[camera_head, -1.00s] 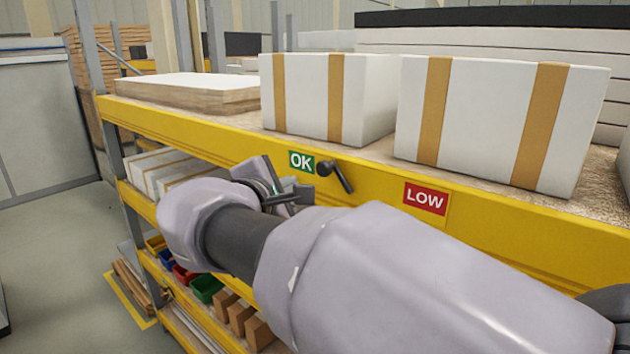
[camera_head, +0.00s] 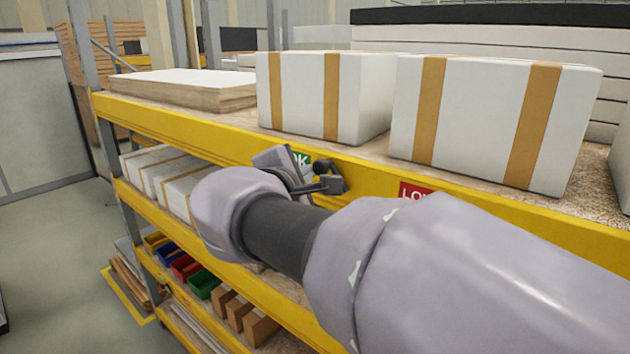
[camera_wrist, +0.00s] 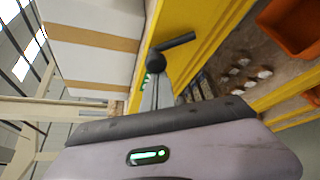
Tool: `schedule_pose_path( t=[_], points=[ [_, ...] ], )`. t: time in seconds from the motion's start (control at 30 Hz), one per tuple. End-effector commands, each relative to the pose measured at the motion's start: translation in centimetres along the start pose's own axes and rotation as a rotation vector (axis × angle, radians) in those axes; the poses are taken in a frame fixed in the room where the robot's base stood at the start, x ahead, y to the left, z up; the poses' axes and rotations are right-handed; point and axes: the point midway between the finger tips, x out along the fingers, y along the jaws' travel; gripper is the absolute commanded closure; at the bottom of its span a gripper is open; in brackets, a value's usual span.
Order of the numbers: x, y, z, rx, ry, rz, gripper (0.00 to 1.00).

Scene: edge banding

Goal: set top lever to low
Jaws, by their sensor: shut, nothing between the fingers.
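The black lever sits on the yellow top beam between the green OK label (camera_head: 303,159) and the red LOW label (camera_head: 412,190). In the head view the lever is mostly mixed with my gripper's outline. My gripper (camera_head: 326,184) is shut and empty, right at the lever. In the wrist view its thin fingertips (camera_wrist: 155,85) end at the hub; whether they touch it I cannot tell. My gripper partly hides OK; my arm partly hides LOW.
White boxes with tan bands (camera_head: 325,95) stand on the top shelf above the yellow beam (camera_head: 190,130). Coloured bins (camera_head: 186,266) and brown blocks (camera_head: 240,312) fill the lower shelves. Open floor (camera_head: 60,270) lies to the left.

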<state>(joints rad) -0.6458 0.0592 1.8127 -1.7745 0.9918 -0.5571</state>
Motion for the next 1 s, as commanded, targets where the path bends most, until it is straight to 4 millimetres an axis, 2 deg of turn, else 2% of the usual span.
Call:
schedule_pose_path(
  t=[0.03,0.27,1.0],
  points=[
    [0.1,-0.6,-0.2,0.019,-0.001,0.011,1.00],
    [-0.2,-0.8,0.5,0.163,-0.002,0.088,1.00],
    [-2.3,-1.4,4.5,0.783,-0.001,0.414,1.00]
  ],
)
